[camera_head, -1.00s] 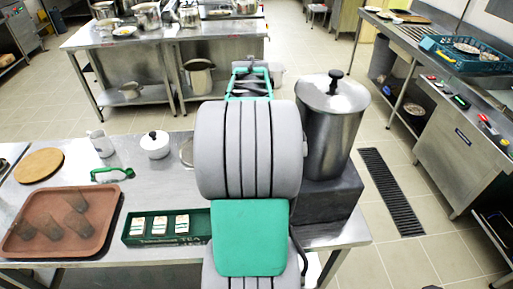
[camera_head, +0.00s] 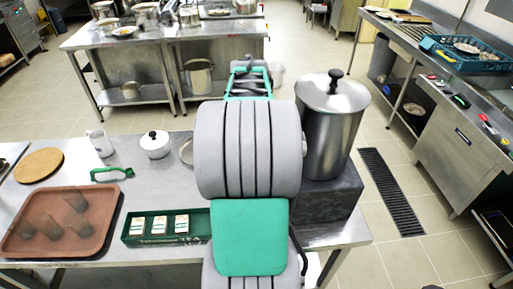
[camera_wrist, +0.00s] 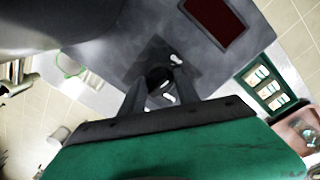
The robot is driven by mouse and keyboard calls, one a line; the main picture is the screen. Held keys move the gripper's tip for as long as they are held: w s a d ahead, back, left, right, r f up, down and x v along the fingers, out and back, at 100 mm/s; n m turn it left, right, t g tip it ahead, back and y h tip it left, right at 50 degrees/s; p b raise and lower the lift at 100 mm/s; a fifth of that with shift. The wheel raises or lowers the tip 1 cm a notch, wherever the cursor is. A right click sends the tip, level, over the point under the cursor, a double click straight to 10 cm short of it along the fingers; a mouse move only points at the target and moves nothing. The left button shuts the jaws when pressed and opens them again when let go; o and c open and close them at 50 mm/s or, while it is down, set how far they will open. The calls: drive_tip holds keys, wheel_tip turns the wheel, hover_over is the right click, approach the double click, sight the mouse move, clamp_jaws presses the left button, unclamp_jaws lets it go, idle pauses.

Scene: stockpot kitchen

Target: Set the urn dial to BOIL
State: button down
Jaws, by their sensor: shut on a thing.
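The urn (camera_head: 330,135) is a tall steel pot with a lid and black knob, standing on a dark grey block (camera_head: 335,203) at the right end of the steel table. In the wrist view, a small round black dial (camera_wrist: 160,77) sits on a dark grey face, with small white marks near it. My gripper (camera_wrist: 160,88) has its two dark fingers on either side of the dial and is shut on it. The marks are too small to read, so the setting cannot be told. In the head view my arm hides the gripper and the dial.
On the table are a green tea box (camera_head: 140,229), a brown tray (camera_head: 100,225) with glasses, a white lidded pot (camera_head: 155,145), a jug (camera_head: 101,143) and a round wooden board (camera_head: 38,165). In the wrist view a dark red panel (camera_wrist: 213,20) lies near the dial.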

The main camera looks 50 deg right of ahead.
drive_tip(key=m+b, duration=0.1)
drive_tip(key=m, duration=0.4)
drive_tip(key=shift+w+m, duration=0.1)
drive_tip(key=shift+m, duration=0.3)
drive_tip(key=m+b, duration=0.1)
drive_tip(key=m, duration=0.5)
drive_tip(key=shift+w+g+b, duration=0.1)
drive_tip(key=shift+g+b, duration=0.2)
drive_tip(key=shift+b, duration=0.05)
drive_tip(key=m+b, duration=0.4)
drive_tip(key=m, duration=0.2)
drive_tip(key=shift+w+f+m+y, duration=0.1)
drive_tip(key=shift+f+m+y, duration=0.05)
drive_tip(key=shift+m+y, duration=0.25)
drive_tip(key=shift+r+m+b, duration=0.2)
drive_tip(key=shift+m+b, duration=1.2)
drive_tip(key=shift+m, duration=0.8)
drive_tip(key=shift+d, duration=0.1)
drive_tip(key=c, duration=0.9)
unclamp_jaws()
